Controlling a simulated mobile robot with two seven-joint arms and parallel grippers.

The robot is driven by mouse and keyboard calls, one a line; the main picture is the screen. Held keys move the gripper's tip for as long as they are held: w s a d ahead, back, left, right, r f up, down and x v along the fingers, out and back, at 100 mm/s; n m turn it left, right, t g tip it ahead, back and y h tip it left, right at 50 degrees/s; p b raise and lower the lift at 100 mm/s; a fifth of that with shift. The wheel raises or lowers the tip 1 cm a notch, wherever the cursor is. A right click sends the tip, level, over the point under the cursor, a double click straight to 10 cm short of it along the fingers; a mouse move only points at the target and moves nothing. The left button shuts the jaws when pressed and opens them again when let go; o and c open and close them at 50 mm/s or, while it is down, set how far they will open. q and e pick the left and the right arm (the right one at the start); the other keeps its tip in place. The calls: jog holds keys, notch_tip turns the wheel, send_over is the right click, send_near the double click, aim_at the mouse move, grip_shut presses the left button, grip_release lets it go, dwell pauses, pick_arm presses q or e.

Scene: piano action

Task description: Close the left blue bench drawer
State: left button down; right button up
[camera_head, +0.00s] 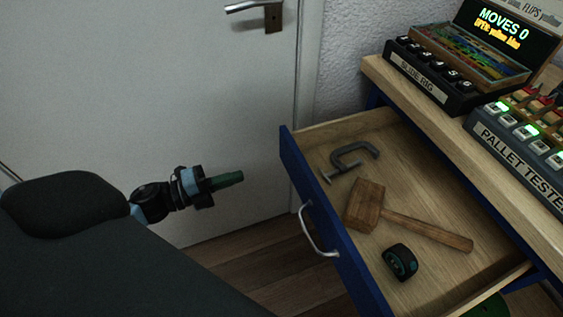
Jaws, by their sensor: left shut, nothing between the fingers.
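The blue-fronted bench drawer (292,160) is pulled out from under the wooden bench top, on the right half of the head view. Its curved silver handle (308,228) is on the front face. Inside lie a C-clamp (352,157), a wooden mallet (366,205) and a small black-and-teal round object (400,262). My left gripper (236,177) comes in from the left, shut and empty. In the picture it is left of the drawer front, with a gap between them. My right gripper is not in view.
The bench top (385,75) carries a slide rig (430,85) and a pallet tester (515,150). A white door (150,90) with a lever handle (252,6) stands behind. Wood floor (245,250) shows between my arm and the drawer.

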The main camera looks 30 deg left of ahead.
aim_at(293, 160)
pick_arm(q)
jog(key=x, duration=1.1)
jog(key=shift+w+d, duration=0.5)
jog(key=shift+w, duration=0.1)
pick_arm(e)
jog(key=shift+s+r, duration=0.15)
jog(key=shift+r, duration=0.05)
